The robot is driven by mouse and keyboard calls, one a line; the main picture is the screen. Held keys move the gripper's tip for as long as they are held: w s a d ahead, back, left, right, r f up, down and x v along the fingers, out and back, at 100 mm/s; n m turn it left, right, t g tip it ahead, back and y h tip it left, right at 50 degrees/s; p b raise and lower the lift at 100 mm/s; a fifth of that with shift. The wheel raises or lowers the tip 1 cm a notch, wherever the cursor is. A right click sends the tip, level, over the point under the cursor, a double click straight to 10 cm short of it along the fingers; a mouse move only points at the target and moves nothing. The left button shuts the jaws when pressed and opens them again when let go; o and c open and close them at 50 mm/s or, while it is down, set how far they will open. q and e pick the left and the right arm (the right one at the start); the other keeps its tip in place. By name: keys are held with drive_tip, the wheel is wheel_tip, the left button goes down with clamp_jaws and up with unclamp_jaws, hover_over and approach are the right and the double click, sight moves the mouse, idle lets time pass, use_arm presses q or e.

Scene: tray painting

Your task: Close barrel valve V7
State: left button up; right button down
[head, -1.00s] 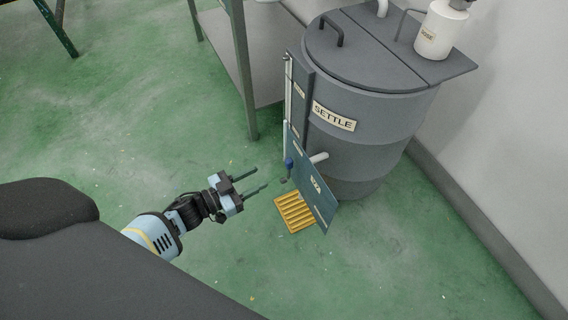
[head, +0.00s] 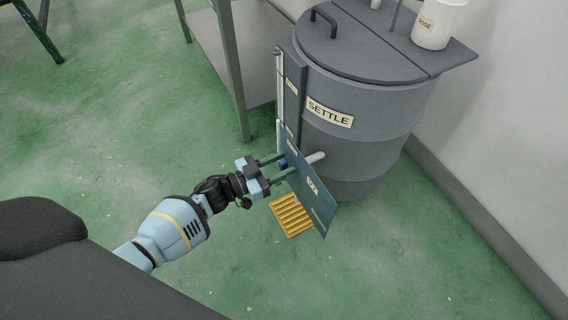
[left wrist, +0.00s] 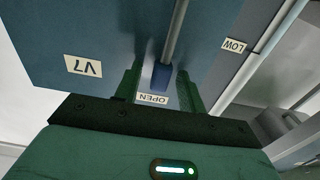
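The V7 valve lever ends in a blue grip (head: 283,163), on the side of a blue-grey panel (head: 318,205) in front of the SETTLE barrel (head: 375,125). In the left wrist view, the lever's grey rod leads to the blue grip (left wrist: 161,77), whose end points at an OPEN label (left wrist: 152,98). A V7 label (left wrist: 83,66) is on the panel, upside down. My left gripper (head: 284,168) is open, with its fingers on either side of the blue grip. Narrow gaps seem to show on both sides. My right gripper is not in view.
A yellow slatted grate (head: 291,215) lies on the green floor below the panel. A grey table with a metal leg (head: 228,75) stands behind, left of the barrel. A white DOSE container (head: 436,27) stands by the lid. A wall is at the right.

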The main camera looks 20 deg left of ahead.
use_arm(q)
drive_tip(key=shift+w+d, duration=0.35)
drive_tip(key=shift+w, duration=0.05)
clamp_jaws()
